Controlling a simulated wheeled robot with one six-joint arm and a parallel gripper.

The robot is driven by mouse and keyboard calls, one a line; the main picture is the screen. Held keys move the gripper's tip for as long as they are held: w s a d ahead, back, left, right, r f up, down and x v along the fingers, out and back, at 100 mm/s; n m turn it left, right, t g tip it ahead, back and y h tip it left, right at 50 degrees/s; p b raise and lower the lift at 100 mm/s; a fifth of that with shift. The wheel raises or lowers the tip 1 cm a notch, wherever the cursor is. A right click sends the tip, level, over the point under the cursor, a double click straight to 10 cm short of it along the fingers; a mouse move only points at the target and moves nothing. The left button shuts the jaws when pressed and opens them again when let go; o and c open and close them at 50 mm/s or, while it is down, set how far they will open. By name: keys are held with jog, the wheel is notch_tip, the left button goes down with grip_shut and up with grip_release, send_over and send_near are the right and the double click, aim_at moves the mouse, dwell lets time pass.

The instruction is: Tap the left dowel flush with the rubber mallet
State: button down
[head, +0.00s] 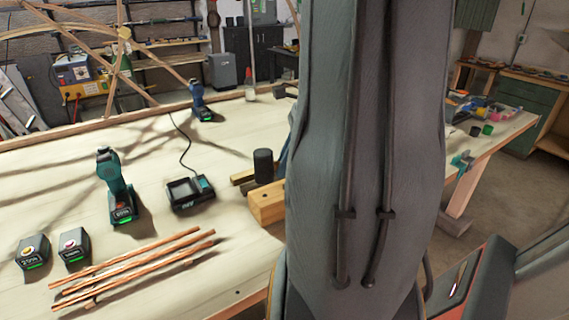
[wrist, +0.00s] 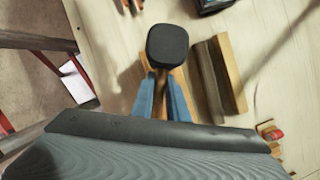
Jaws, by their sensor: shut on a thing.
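In the wrist view, my gripper (wrist: 162,92) has its two blue fingers shut on the handle of the rubber mallet. The mallet's black, rounded head (wrist: 167,46) is beyond the fingertips, above the table. In the head view my arm hides the gripper; a black cylinder (head: 263,165), which looks like the mallet head, shows left of the arm. A wooden block (wrist: 229,75) lies right of the mallet in the wrist view. Light wooden blocks (head: 268,203) also show beside my arm in the head view. I cannot make out the left dowel in either view.
A pale workbench (head: 235,130) holds a teal drill (head: 115,188), another tool (head: 200,102), a charger (head: 188,193), two batteries (head: 74,246) and several brown strips (head: 135,262). Bent laths (head: 125,55) arch at the back left. Bare benchtop lies between the tools.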

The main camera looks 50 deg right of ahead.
notch_tip(320, 180, up, 4)
jog(key=p, duration=0.4)
jog(key=shift+r+p, duration=0.15)
jog(key=shift+p, duration=0.15)
